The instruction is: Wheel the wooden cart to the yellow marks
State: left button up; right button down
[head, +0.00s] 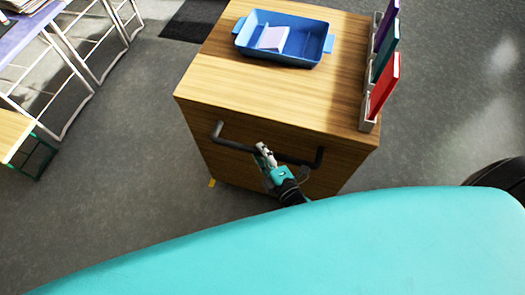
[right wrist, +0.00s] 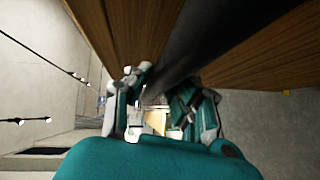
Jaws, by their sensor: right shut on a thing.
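The wooden cart (head: 240,85) stands in front of me in the head view, with a dark bar handle (head: 232,144) across its near side. My right gripper (head: 265,154) is shut on the middle of this handle. In the right wrist view the handle (right wrist: 190,40) runs between the fingers of my right gripper (right wrist: 158,100), close to the cart's wood (right wrist: 255,50). A small yellow mark (head: 212,183) shows on the floor by the cart's lower left corner, and a yellow spot (right wrist: 286,92) shows in the right wrist view. My left gripper is out of view.
On the cart are a blue tray (head: 285,60) holding a pale block and a rack (head: 367,115) with several upright books. Tables with white legs (head: 85,75) stand at the left. A dark mat (head: 195,22) lies behind the cart. Grey floor is open at the right.

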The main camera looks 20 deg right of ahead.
jog(key=shift+r, duration=0.15)
jog(key=c, duration=1.2)
grip_release()
jog(key=shift+o, duration=0.2)
jog(key=shift+s+d, duration=0.1)
jog(key=shift+s, duration=0.25)
jog(key=v, duration=1.1)
jog(key=shift+s, duration=0.15)
